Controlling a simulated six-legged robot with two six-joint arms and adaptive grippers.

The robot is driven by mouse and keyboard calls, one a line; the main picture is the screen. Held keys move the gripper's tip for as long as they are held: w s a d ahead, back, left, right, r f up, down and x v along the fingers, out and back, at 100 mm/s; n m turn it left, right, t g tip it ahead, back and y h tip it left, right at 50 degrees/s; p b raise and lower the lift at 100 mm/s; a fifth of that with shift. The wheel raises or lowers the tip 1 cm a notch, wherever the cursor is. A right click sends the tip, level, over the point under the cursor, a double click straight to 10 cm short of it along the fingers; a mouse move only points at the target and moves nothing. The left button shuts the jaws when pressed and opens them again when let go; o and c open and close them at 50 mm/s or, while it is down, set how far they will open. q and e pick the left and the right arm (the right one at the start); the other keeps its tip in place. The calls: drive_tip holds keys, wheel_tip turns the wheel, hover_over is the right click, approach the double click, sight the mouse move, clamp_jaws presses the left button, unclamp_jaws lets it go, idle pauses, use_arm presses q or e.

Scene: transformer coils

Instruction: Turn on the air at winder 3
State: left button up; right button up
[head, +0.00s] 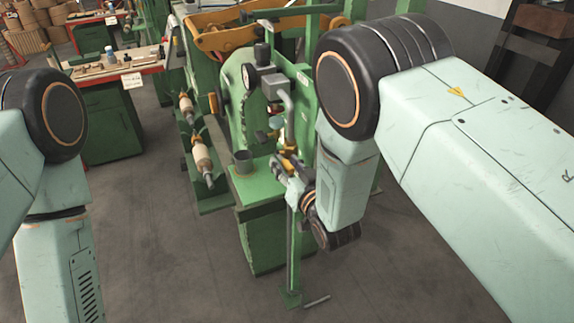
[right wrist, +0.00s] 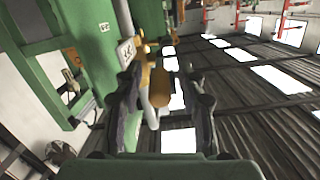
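A green winder (head: 240,95) stands in the middle of the head view, with a pressure gauge (head: 249,76) and grey air fittings (head: 274,84) on its post. A yellow valve handle (head: 289,162) sits low on the pipe, partly hidden by my right gripper (head: 281,167). In the right wrist view the yellow handle (right wrist: 160,90) lies between the two spread fingers of my right gripper (right wrist: 168,82). The fingers look apart from it. A white tag (right wrist: 127,52) hangs beside the pipe; its number is hard to read. My left gripper is out of view.
A grey cup (head: 243,161) stands on the winder's green box. Two coil spindles (head: 202,155) are to its left. Red-edged benches (head: 110,66) are farther back. A rod (head: 317,300) lies on the floor near the post's foot. The floor (head: 150,260) at front left is clear.

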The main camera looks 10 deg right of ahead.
idle(0.4)
drive_tip(key=shift+f+t+b, duration=0.3)
drive_tip(key=shift+f+b, duration=0.05)
drive_tip(key=shift+b, duration=0.3)
drive_tip(key=shift+s+f+t+b, duration=0.1)
drive_tip(key=shift+f+t+b, duration=0.3)
drive_tip(key=shift+b, duration=0.55)
drive_tip(key=b+v, duration=0.1)
drive_tip(key=v, duration=0.7)
drive_tip(key=s+d+f+g+h+b, duration=0.1)
drive_tip(key=s+d+f+g+b, duration=0.2)
drive_tip(key=f, duration=0.8)
drive_tip(key=s+d+f+m+g+h+b, duration=0.1)
drive_tip(key=s+d+f+g+h+b, duration=0.1)
drive_tip(key=f+b, duration=0.6)
drive_tip(key=s+d+f+g, duration=0.1)
drive_tip(key=s+d+f, duration=0.1)
drive_tip(key=d+f, duration=0.1)
drive_tip(key=shift+s+f+h, duration=0.2)
drive_tip(key=shift+f+h, duration=0.1)
drive_tip(key=shift+f, duration=0.2)
drive_tip(key=shift+d, duration=0.15)
